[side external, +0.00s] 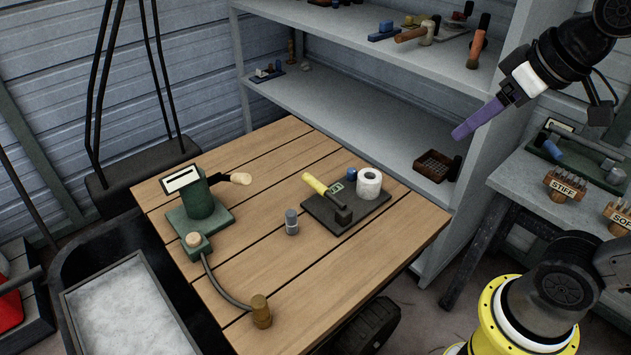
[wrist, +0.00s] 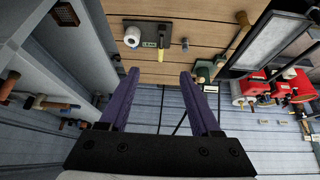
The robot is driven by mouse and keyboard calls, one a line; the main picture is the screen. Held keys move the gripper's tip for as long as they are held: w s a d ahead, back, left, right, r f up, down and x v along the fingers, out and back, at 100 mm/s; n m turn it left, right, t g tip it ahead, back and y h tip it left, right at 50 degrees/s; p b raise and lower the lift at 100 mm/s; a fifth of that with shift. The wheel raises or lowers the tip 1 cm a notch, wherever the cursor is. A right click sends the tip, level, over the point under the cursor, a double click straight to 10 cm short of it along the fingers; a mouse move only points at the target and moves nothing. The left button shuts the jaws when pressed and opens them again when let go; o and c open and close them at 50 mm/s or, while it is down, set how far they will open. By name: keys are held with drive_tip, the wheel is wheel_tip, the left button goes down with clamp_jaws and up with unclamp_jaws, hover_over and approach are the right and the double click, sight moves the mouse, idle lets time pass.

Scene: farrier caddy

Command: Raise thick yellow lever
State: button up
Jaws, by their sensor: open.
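The thick yellow lever (side external: 315,184) is mounted on a dark plate (side external: 322,212) on the wooden table. Its yellow grip points toward the back, and its other end meets a dark block (side external: 343,214). The lever lies low and slants over the plate. In the wrist view the lever (wrist: 161,45) is small, beyond my fingertips. My gripper (side external: 478,120) is high at the right, well apart from the lever. Its purple fingers are spread and empty in the wrist view (wrist: 159,73).
A white roll (side external: 369,183) and a blue knob (side external: 351,174) stand close right of the lever. A grey cylinder (side external: 291,222) stands left of the plate. A green device (side external: 198,205) with a cream-tipped handle is farther left. Grey shelves (side external: 345,95) rise behind the table.

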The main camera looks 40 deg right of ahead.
drive_tip(key=w+r+g, duration=0.1)
drive_tip(key=w+r, duration=0.3)
drive_tip(key=w, duration=0.9)
drive_tip(key=g+h, duration=0.2)
drive_tip(key=g, duration=0.2)
hover_over(315, 181)
drive_tip(key=a, duration=0.2)
drive_tip(key=s+a+f+x, duration=0.1)
drive_tip(key=a+x, duration=0.1)
drive_tip(key=x, duration=0.8)
drive_tip(key=s+a+x, duration=0.1)
drive_tip(key=a+x, duration=0.2)
drive_tip(key=x, duration=0.7)
drive_tip(key=shift+n+g, duration=0.3)
drive_tip(key=shift+g, duration=0.2)
drive_tip(key=x, duration=0.7)
drive_tip(key=a+x, duration=0.1)
drive_tip(key=x, duration=0.6)
drive_tip(key=a+x, duration=0.1)
drive_tip(key=x, duration=0.6)
drive_tip(key=shift+w+a+f, duration=0.1)
drive_tip(key=shift+a+f, duration=0.1)
drive_tip(key=shift+f, duration=0.05)
clamp_jaws()
